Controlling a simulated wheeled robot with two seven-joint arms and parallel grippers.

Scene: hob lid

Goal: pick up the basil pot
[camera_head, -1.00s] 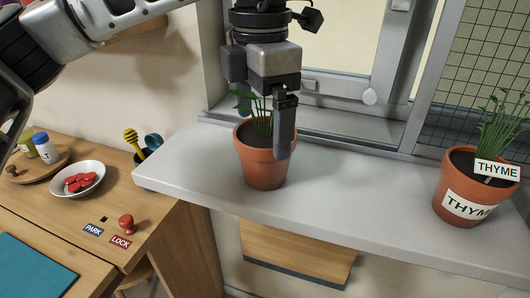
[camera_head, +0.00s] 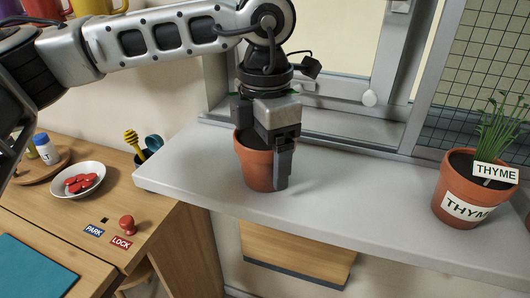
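A terracotta pot (camera_head: 254,167) without a visible label stands upright on the grey sill; it seems to be the basil pot. Its plant is almost wholly hidden by my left gripper (camera_head: 262,160), with only bits of green beside the wrist. The gripper points down over the pot, one finger low along its front right side. The other finger is mostly hidden at the far left side. The fingers are apart with the pot between them; whether they press on it cannot be told. My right gripper is not in view.
A thyme pot (camera_head: 464,190) with labels stands at the sill's right. The sill (camera_head: 345,200) is clear between the pots. The window frame (camera_head: 350,125) rises behind. At left, a lower counter holds a white bowl (camera_head: 92,189), a red knob (camera_head: 127,225) and jars.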

